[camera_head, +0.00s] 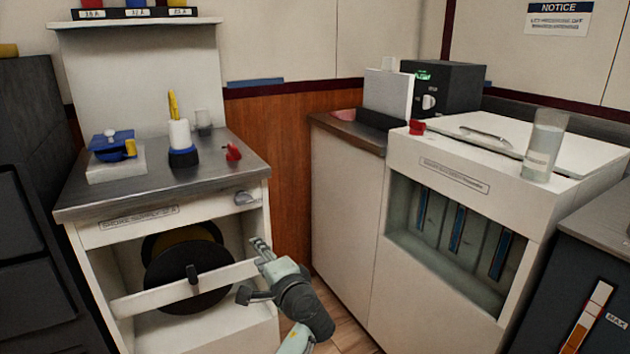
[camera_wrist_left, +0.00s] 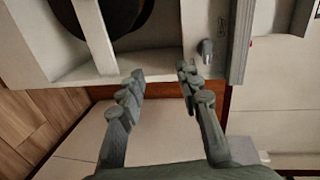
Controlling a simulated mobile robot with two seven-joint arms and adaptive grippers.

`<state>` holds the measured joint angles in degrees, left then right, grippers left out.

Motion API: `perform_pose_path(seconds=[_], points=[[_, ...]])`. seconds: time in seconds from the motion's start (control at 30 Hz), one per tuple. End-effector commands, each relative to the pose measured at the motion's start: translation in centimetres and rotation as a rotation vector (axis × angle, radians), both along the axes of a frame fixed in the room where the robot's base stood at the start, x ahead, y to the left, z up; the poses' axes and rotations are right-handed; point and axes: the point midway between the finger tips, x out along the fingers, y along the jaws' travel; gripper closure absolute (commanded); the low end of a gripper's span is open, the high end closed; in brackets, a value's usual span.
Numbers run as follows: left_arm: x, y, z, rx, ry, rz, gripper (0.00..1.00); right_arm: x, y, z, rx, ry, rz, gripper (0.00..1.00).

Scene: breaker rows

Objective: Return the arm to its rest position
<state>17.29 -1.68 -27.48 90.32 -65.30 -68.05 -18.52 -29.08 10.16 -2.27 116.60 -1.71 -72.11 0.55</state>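My left gripper (camera_head: 252,268) is in front of the right side of the smoke supply cabinet (camera_head: 125,226), low, near the gap between the counters. In the left wrist view its two fingers (camera_wrist_left: 160,75) are spread apart with nothing between them. A small grey latch or knob (camera_wrist_left: 205,47) on the cabinet shows beyond the fingertips. My right gripper is in neither view.
A large dark reel (camera_head: 190,285) sits inside the cabinet. A blue device (camera_head: 112,143), a white bottle (camera_head: 180,140) and a red item (camera_head: 233,152) stand on its top. A white counter unit (camera_head: 415,160) with a glass (camera_head: 543,145) stands to the right. Wooden floor (camera_head: 345,325) lies between.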

Motion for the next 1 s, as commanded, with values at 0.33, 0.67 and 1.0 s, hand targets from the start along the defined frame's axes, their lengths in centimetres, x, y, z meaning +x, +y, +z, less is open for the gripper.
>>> perform_pose_path(seconds=[0.33, 0.67, 1.0], points=[[-15.8, 7.5, -20.4, -0.593, 0.310, 0.196, 0.66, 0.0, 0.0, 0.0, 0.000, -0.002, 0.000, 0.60], [-32.7, 10.0, -28.0, -1.059, 0.483, 0.451, 0.66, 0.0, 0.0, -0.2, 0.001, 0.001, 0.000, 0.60], [-35.3, 9.9, -28.4, -1.139, 0.506, 0.498, 0.66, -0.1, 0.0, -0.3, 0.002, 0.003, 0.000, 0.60]])
